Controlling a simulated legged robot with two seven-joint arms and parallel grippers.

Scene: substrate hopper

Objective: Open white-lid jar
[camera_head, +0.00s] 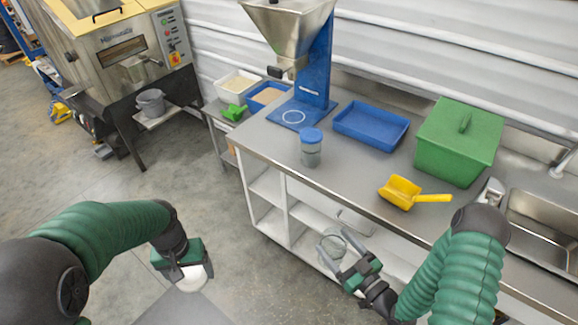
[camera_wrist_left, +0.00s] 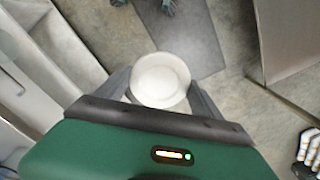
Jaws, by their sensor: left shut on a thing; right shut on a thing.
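My left gripper (camera_head: 193,272) is shut on the white lid (camera_head: 196,279), held above the floor at the lower left. In the left wrist view the round lid (camera_wrist_left: 160,80) sits between the two fingers. My right gripper (camera_head: 343,254) is shut on a clear jar (camera_head: 332,246), in front of the bench's lower shelves. The jar looks tilted, and no lid shows on it. Lid and jar are well apart. The jar's contents cannot be made out.
The steel bench (camera_head: 352,184) carries a blue-lid jar (camera_head: 311,148), a blue tray (camera_head: 371,125), a yellow scoop (camera_head: 402,192), a green bin (camera_head: 460,142) and a hopper (camera_head: 290,30) on a blue stand. A sink (camera_head: 545,225) is at right. Open floor lies between my arms.

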